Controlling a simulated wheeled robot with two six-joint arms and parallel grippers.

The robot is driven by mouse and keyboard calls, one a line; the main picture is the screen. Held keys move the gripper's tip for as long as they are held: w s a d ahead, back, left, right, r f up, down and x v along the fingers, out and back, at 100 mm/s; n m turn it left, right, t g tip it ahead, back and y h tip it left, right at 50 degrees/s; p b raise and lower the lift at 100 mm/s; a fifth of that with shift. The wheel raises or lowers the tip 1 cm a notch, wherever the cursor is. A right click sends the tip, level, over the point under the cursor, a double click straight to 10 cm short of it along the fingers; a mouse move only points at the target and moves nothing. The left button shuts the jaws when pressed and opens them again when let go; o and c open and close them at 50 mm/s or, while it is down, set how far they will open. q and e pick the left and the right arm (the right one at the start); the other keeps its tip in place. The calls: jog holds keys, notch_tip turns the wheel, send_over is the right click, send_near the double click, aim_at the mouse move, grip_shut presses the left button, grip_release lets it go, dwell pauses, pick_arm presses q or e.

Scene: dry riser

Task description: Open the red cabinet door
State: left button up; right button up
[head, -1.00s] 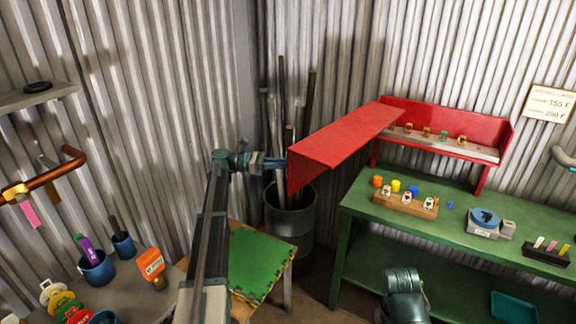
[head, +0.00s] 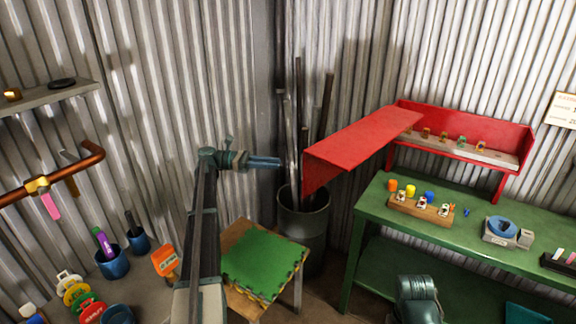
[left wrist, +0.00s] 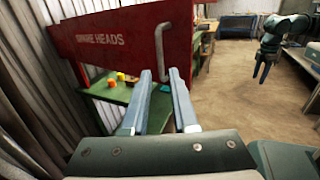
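The red cabinet door (head: 360,138) juts out from the left end of the red cabinet (head: 480,130). Several small fittings on the cabinet's shelf show in the head view. In the left wrist view the door's face (left wrist: 90,45) carries white lettering, and a pale bar handle (left wrist: 160,50) stands near its right edge. My left gripper (head: 281,162) is open and empty, just left of the door's near end with a small gap. Its fingers (left wrist: 160,76) point toward the handle, apart from it. My right gripper (left wrist: 262,73) shows small in the left wrist view; its opening is unclear.
A green bench (head: 400,235) stands under the cabinet, with a wooden block (head: 420,208) of fittings on it. A dark bin (head: 303,230) of poles is below the door. A small table with a green mat (head: 262,262) stands below my left arm.

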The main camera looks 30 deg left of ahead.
pick_arm(q)
jog(key=shift+v, duration=1.75)
